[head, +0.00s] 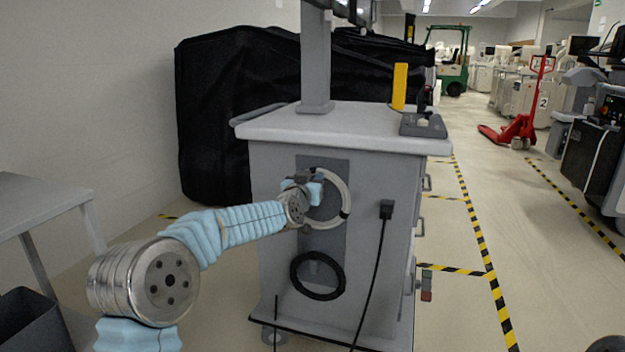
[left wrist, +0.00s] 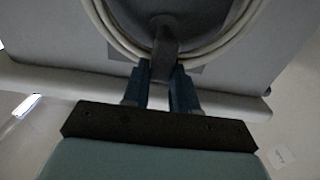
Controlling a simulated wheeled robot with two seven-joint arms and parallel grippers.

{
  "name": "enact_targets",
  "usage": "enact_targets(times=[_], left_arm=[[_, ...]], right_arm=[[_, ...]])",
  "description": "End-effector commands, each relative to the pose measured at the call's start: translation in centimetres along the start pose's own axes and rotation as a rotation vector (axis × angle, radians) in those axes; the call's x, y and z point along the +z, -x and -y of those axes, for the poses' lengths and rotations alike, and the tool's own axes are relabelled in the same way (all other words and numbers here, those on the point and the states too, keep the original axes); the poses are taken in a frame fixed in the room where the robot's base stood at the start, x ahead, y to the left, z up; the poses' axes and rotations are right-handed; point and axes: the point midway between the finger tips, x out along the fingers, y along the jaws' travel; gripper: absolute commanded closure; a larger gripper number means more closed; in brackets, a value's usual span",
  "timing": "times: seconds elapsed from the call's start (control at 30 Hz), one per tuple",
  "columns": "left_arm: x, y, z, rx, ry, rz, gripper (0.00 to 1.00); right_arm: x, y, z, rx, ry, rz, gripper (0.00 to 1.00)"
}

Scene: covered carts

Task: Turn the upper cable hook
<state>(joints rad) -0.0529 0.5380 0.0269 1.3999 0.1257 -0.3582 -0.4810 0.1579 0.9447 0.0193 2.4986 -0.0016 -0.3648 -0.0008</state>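The upper cable hook (left wrist: 164,40) is a grey flat bar in the left wrist view, inside a coiled pale cable (left wrist: 112,38). My left gripper (left wrist: 162,68) has its two dark blue fingers on either side of the hook's end, with no clear gap, so it looks shut on it. In the head view my left gripper (head: 312,185) is at the upper part of the cart's end panel and hides most of the hook. The pale cable (head: 347,192) hangs in a loop around it. A lower hook (head: 316,268) carries a coiled black cable (head: 318,294). My right gripper is not in view.
The grey cart (head: 275,200) has a plug and black cord (head: 380,250) hanging right of the hooks. A grey table (head: 40,200) stands at left. A black-covered cart (head: 225,110) is behind. Open floor with striped tape (head: 480,240) lies to the right.

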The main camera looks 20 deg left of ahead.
Motion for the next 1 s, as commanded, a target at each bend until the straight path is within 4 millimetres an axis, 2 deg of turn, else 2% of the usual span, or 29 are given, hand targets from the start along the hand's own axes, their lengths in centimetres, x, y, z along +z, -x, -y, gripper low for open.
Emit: enact_targets(times=[0.03, 0.17, 0.57, 1.0], left_arm=[[0.0, 0.0, 0.0, 0.000, 0.000, 0.000, 0.81], [0.0, 0.0, 0.0, 0.000, 0.000, 0.000, 1.00], [0.2, 0.0, 0.2, -0.001, 0.068, -0.002, 1.00], [0.6, 0.0, 1.3, -0.001, 0.422, -0.002, 1.00]], right_arm=[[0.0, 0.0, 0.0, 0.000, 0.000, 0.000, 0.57], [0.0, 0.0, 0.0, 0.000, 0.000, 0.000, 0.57], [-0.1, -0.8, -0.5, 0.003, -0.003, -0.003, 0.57], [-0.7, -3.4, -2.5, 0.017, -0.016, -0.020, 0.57]])
